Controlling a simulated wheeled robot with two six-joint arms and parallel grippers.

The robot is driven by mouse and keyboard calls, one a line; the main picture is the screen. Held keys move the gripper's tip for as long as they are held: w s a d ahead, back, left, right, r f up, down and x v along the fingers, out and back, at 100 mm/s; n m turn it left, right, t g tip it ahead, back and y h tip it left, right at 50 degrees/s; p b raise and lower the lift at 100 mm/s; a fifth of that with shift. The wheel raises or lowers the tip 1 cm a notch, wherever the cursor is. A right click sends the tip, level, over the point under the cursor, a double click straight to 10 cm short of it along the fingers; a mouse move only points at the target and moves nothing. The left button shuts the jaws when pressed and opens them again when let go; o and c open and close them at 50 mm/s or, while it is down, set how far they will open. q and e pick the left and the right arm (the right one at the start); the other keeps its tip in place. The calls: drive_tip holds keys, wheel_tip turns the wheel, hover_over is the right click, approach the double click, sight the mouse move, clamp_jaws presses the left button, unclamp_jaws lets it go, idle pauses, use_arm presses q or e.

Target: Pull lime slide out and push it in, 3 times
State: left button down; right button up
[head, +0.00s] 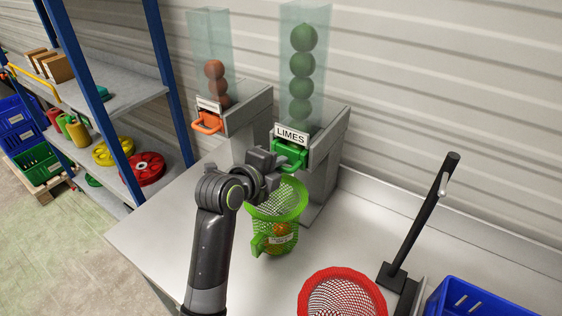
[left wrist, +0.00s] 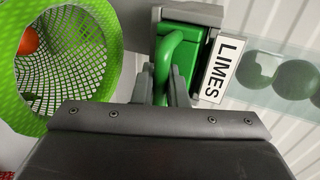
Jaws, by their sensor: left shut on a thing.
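The lime slide (head: 290,154) has a green loop handle under a white LIMES label (head: 291,136), on the dispenser with a clear tube of green limes (head: 302,64). My left gripper (head: 278,160) is at this handle. In the left wrist view the handle (left wrist: 168,62) lies between the fingers (left wrist: 168,90), which are shut on it. My right gripper is not in view.
A second dispenser with an orange handle (head: 207,122) stands to the left. A red net basket (head: 342,292), a black post (head: 425,215) and a blue crate (head: 475,300) are at the right. Bare white table (head: 160,225) lies left of my arm.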

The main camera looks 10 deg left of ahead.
use_arm(q)
drive_tip(key=s+a+p, duration=0.1)
drive_tip(key=s+a, duration=0.2)
drive_tip(key=s, duration=0.5)
drive_tip(key=shift+s+a, duration=0.25)
drive_tip(key=shift+s, duration=0.05)
idle(0.3)
drive_tip(key=shift+w, duration=0.1)
idle(0.5)
drive_tip(key=w+d, duration=0.4)
drive_tip(key=w, duration=0.5)
drive_tip(key=shift+w+b, duration=0.25)
drive_tip(key=shift+b, duration=0.05)
idle(0.5)
idle(0.4)
